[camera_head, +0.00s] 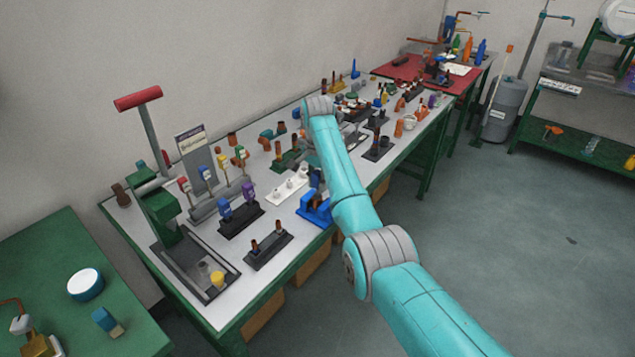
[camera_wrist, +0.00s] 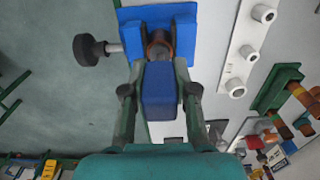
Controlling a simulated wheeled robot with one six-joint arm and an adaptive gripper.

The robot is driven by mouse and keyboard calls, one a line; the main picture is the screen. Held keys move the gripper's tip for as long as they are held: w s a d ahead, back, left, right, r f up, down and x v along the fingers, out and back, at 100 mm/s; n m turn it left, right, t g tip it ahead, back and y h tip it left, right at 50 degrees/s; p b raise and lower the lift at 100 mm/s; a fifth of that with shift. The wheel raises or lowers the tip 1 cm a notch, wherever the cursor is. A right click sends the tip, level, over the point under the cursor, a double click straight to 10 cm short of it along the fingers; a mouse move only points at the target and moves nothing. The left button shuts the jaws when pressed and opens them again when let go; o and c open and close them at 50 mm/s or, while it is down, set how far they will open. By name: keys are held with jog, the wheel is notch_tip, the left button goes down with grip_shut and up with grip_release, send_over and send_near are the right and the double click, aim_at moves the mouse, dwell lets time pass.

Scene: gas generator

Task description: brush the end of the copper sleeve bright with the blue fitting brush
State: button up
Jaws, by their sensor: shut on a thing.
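My gripper (camera_wrist: 160,90) is shut on the blue fitting brush (camera_wrist: 160,84), a block-like blue handle between its two dark fingers. Just beyond the brush, a copper sleeve (camera_wrist: 160,42) sits between the jaws of a blue vise (camera_wrist: 184,40). The brush's far end is close to the sleeve's end, in line with it; I cannot tell whether they touch. The bristles are hidden. In the head view the blue vise (camera_head: 316,209) stands at the bench's front edge, partly behind my arm. My gripper is hidden there.
The vise's black knob (camera_wrist: 90,48) sticks out to the left in the wrist view. A white rack with white fittings (camera_wrist: 236,65) stands close on the right, with a green rack (camera_wrist: 277,90) beyond. The bench (camera_head: 290,255) is crowded; a dark two-peg stand (camera_head: 268,250) is near its front edge.

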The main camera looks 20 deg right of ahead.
aim_at(317, 172)
jog(key=shift+f, duration=0.15)
jog(key=shift+r, duration=2.65)
jog(key=shift+w, duration=0.1)
